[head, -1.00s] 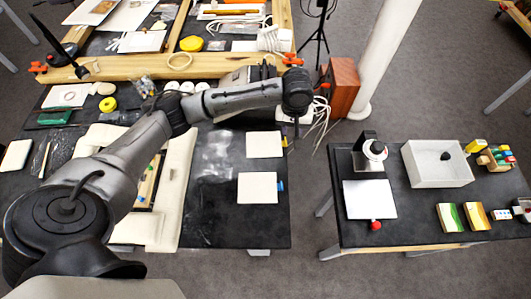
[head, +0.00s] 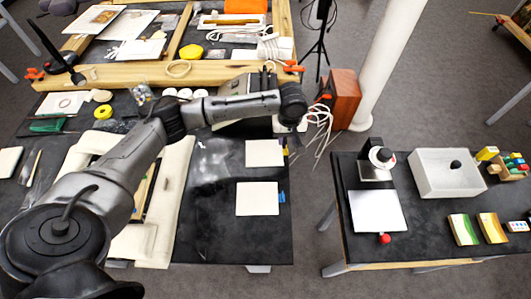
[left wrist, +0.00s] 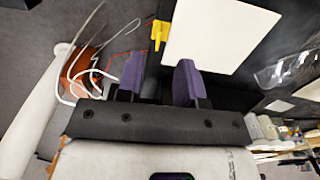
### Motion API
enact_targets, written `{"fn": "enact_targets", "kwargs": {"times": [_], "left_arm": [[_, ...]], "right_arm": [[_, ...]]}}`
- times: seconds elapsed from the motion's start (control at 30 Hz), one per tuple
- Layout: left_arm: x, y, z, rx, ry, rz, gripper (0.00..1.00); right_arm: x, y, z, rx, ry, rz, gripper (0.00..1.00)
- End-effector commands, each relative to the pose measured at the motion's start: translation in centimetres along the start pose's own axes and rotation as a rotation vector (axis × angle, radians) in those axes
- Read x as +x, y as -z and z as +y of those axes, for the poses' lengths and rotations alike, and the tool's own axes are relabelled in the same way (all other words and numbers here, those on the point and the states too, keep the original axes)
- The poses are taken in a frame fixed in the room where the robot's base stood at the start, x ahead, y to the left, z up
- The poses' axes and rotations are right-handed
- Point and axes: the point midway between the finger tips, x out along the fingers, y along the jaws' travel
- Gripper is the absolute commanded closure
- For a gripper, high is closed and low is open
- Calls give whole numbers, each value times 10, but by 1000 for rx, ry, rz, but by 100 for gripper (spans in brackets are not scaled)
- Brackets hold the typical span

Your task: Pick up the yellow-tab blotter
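The yellow-tab blotter is a white square pad (head: 264,153) lying flat near the right edge of the left black table. In the left wrist view the white pad (left wrist: 222,35) shows a yellow tab (left wrist: 159,33) on its left edge. My left gripper (left wrist: 159,82) is open, its two purple fingers apart with nothing between them. The fingertips point toward the pad's near edge and tab, and no grip on it shows. In the head view my left wrist is beyond the pad, above the table's right side. My right gripper is not in view.
A similar white pad with a blue tab (head: 257,198) lies nearer on the same table. A white card with a red knob (head: 377,211) and a white tray (head: 447,172) are on the right table. White cables (head: 318,130) hang beside a brown box (head: 340,95).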

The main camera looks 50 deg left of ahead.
Motion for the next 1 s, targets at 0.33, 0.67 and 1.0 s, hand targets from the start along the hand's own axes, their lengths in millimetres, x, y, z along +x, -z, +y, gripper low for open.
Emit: {"fn": "enact_targets", "kwargs": {"times": [0.33,0.67,1.0], "left_arm": [[30,1,2,0,1,0,66],[52,2,2,1,-1,1,66],[52,1,2,1,0,1,88]], "right_arm": [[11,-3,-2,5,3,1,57],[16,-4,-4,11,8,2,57],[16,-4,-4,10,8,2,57]]}}
